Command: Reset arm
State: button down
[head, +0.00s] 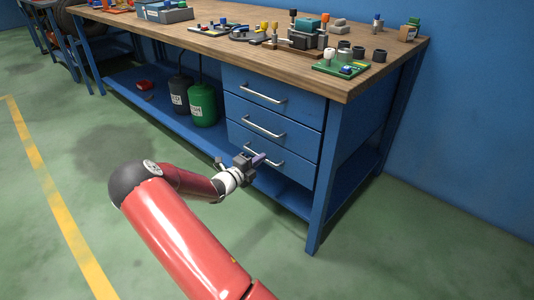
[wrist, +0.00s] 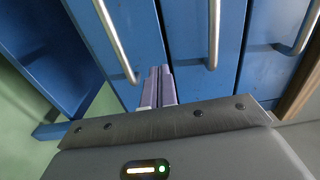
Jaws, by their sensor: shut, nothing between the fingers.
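My gripper (head: 259,159) is low in front of the blue workbench's drawers in the head view, near the handle of the bottom drawer (head: 268,160). In the wrist view my gripper (wrist: 160,72) shows its two fingers together, with nothing between them. The fingertips point at the blue drawer fronts, between two silver handles. I cannot tell whether they touch the drawer front. My red arm reaches forward from the bottom of the head view. All three drawers look closed.
The blue workbench (head: 330,190) has a wooden top (head: 220,42) with several tools and parts on it. A green canister (head: 203,104) and a black canister (head: 178,95) stand on its lower shelf. The green floor (head: 90,140) left of my arm is clear.

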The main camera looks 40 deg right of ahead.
jog(key=a, duration=0.7)
jog(key=s+a+r+n+t+y, duration=0.2)
jog(key=s+a+r+n+y, duration=0.7)
jog(key=s+a+n, duration=0.4)
jog(key=s+a+r+n+t+y, duration=0.2)
jog(key=s+a+r+n+y, duration=0.7)
jog(key=a+n, duration=0.8)
jog(key=s+r+n, duration=0.2)
jog(key=s+n, duration=0.1)
jog(key=n, duration=0.2)
jog(key=shift+s+a, duration=0.2)
jog(key=shift+s, duration=0.15)
